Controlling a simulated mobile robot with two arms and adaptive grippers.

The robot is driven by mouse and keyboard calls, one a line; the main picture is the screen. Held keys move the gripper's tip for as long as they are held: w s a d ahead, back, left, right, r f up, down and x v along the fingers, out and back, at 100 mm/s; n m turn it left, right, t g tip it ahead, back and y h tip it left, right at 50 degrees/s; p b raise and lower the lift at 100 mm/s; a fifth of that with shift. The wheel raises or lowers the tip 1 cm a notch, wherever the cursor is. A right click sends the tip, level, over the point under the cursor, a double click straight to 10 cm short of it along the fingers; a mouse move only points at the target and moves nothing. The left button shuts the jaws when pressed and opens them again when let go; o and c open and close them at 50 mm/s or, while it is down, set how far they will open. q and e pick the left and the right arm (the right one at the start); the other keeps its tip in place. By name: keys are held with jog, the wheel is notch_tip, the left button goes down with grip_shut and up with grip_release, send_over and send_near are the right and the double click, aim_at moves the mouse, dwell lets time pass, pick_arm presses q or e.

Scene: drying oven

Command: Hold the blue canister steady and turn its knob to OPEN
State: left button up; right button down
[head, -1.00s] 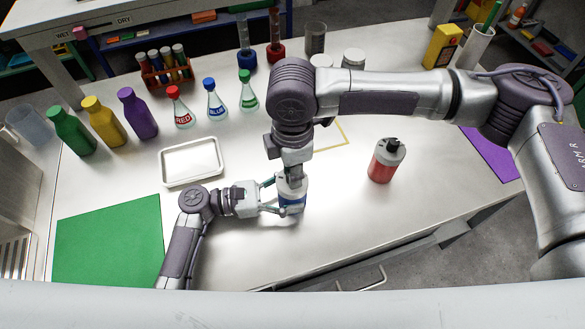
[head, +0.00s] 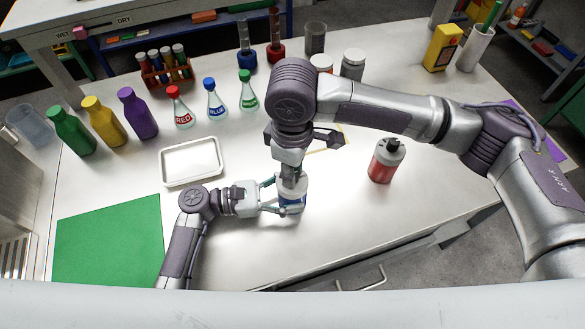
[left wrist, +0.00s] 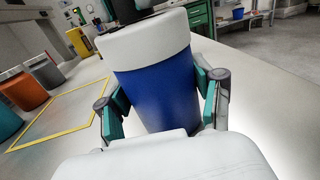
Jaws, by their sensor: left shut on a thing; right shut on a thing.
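The blue canister (head: 293,207) stands on the bench near its front, with a white lid (left wrist: 145,42) and blue body (left wrist: 157,100). My left gripper (head: 287,206) is shut on its body from the left; in the left wrist view its green-padded fingers lie on either side of the body. My right gripper (head: 291,182) points down from above and is shut on the knob on top. The knob is mostly hidden by the gripper, and its OPEN mark cannot be read.
A red canister (head: 385,165) with a grey lid stands to the right. A white tray (head: 165,178) and a green mat (head: 105,240) lie left. Bottles and flasks stand behind. A yellow outline (left wrist: 60,112) is marked on the bench. The front bench right of the canister is clear.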

pick_arm(q)
jog(key=shift+d, duration=0.1)
dwell(0.5)
pick_arm(e)
jog(key=c, duration=0.9)
grip_release()
jog(key=shift+c, duration=0.2)
jog(key=shift+r, duration=0.1)
notch_tip(320, 180, up, 12)
pick_arm(q)
jog(key=o, duration=1.3)
